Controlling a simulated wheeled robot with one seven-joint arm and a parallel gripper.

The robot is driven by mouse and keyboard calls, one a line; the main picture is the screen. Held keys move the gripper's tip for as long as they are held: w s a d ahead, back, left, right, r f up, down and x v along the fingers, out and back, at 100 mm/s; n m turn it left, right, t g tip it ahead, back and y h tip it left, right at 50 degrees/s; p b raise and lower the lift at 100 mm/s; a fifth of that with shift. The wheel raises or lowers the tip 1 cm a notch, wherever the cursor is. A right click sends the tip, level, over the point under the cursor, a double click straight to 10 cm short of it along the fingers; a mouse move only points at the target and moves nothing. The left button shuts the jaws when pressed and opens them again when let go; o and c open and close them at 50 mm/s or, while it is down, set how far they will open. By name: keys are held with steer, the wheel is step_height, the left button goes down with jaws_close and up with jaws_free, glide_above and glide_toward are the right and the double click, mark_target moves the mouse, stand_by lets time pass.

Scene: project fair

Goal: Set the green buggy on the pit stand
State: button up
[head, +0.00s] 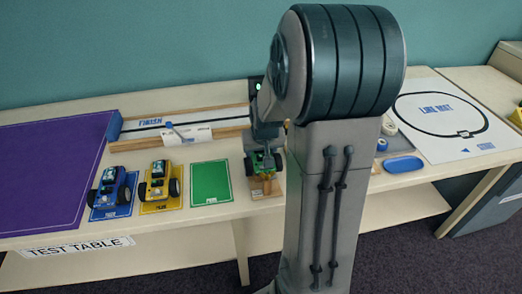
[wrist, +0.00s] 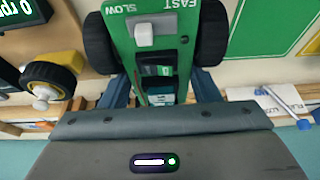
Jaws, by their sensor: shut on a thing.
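The green buggy (head: 262,162) is in my gripper (head: 264,150), at the table's front beside my arm column. In the wrist view the green buggy (wrist: 152,40) fills the top middle, with its FAST/SLOW switch and dark wheels showing. The fingers of my gripper (wrist: 160,92) are shut on its body. A small wooden stand (head: 263,188), which looks like the pit stand, is directly below the buggy in the head view. I cannot tell whether the buggy touches it. My arm hides part of this area.
A blue buggy (head: 109,188) and a yellow buggy (head: 158,184) stand on mats to the left. An empty green mat (head: 211,184) is beside them. A wooden track (head: 190,124) lies behind. A yellow-hubbed wheel (wrist: 50,75) and an rpm display (wrist: 18,12) are near the buggy.

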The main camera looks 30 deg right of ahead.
steer(key=shift+f+b, duration=0.4)
steer(key=shift+b, duration=0.2)
stand_by(1.0)
stand_by(0.3)
steer(key=o, duration=0.9)
